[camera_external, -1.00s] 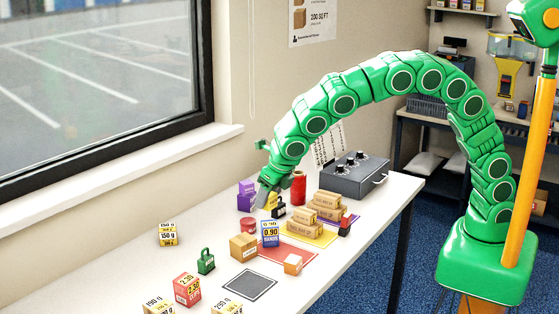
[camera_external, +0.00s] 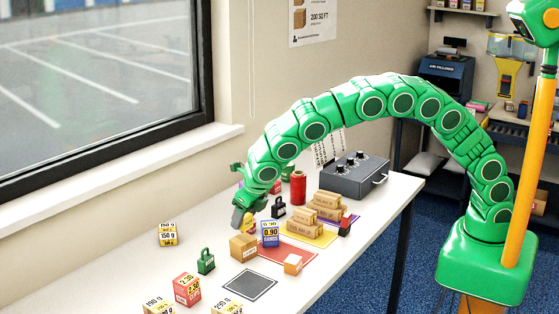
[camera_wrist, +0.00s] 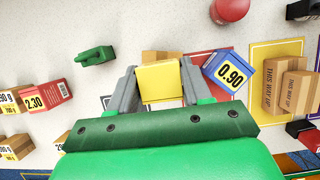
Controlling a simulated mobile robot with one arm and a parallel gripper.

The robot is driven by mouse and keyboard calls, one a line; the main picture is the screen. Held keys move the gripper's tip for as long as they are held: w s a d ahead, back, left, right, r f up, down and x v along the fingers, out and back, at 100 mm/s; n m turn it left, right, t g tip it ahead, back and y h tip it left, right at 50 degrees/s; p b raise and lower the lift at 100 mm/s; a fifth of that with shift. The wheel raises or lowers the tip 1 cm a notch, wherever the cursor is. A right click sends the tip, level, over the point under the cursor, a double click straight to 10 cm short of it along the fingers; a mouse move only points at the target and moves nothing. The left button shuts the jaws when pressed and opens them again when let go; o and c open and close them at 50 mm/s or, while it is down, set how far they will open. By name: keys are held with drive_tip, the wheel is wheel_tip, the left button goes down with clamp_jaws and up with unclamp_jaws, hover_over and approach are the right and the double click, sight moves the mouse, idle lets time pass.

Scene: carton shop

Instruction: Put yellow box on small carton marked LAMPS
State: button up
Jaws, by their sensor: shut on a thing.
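My gripper (camera_external: 246,222) is shut on the yellow box (camera_wrist: 160,82), which sits between both fingers in the wrist view. In the external view the yellow box (camera_external: 249,224) shows only in part below my fingers. A small tan carton (camera_external: 243,246) stands on the table just below and in front of it. In the wrist view the carton (camera_wrist: 154,55) is mostly hidden behind the yellow box. Its marking is too small to read. I cannot tell whether the yellow box touches it.
A blue 0.90 box (camera_external: 270,234) stands close right of the carton. A green weight (camera_external: 206,261) is to its left, and an orange-tan box (camera_external: 293,264) to its right. Stacked cartons (camera_external: 314,228) stand on a yellow mat. A dark grey mat (camera_external: 249,285) in front is empty.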

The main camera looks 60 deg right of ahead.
sight(243, 228)
drive_tip(key=shift+w+a+f, duration=0.15)
drive_tip(key=shift+w+f, duration=0.05)
drive_tip(key=shift+f, duration=1.55)
drive_tip(key=shift+f, duration=0.1)
drive_tip(key=o, duration=1)
drive_tip(key=shift+o, duration=0.2)
drive_tip(key=v, duration=1.2)
